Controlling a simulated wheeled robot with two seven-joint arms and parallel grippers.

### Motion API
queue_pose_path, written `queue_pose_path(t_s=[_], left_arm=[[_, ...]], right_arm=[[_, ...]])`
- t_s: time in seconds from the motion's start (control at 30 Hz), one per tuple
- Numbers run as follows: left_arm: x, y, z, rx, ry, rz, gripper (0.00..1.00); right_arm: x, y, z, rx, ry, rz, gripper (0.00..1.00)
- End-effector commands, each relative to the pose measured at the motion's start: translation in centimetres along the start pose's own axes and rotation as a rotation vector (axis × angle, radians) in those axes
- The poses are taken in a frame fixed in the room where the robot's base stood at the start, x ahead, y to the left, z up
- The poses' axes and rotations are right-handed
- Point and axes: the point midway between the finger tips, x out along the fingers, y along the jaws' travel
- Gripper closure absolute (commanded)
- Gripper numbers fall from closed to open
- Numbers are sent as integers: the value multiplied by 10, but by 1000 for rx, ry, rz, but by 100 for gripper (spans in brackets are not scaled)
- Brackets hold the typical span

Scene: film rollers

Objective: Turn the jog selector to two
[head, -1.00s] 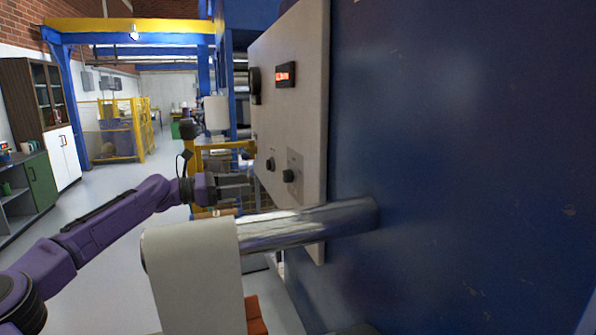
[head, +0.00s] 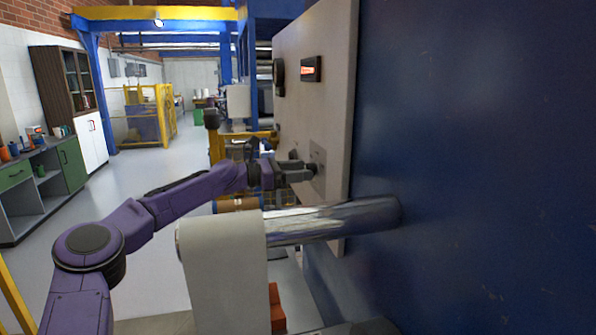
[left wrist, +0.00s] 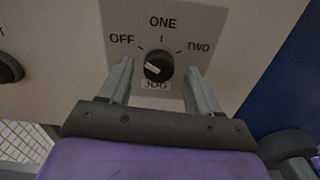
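The jog selector (left wrist: 158,67) is a round black knob with a white pointer mark, on a grey plate (left wrist: 205,22) labelled OFF, ONE, TWO and JOG. Its mark lies slanted, with the upper end to the left, towards the OFF side. My left gripper (left wrist: 159,80) is open, with one finger on each side of the knob and no clear contact. In the head view the left gripper (head: 303,170) reaches to the selector (head: 317,169) on the upright panel.
The pale panel (head: 335,110) also carries a red-lit display (head: 311,68). Another dark knob (left wrist: 8,68) is left of the plate. A metal roller (head: 335,220) with a white roll (head: 222,265) lies below and nearer than my left arm. A blue machine wall (head: 480,150) fills the right.

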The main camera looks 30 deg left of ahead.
Motion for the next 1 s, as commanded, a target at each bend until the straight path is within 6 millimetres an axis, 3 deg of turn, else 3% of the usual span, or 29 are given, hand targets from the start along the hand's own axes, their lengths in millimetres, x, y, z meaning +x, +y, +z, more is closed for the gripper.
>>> queue_pose_path(t_s=[0.03,0.13,0.17,0.57,1.0], left_arm=[[0,0,0,0,0,0,55],[0,0,0,0,0,0,87],[0,0,0,0,1,0,91],[0,0,-1,65,1,0,91],[0,0,-2,422,0,1,91]], right_arm=[[0,0,0,0,0,0,57],[0,0,0,0,0,0,57],[0,0,0,0,0,0,57],[1,0,0,0,0,0,57],[9,-1,4,0,0,0,57]])
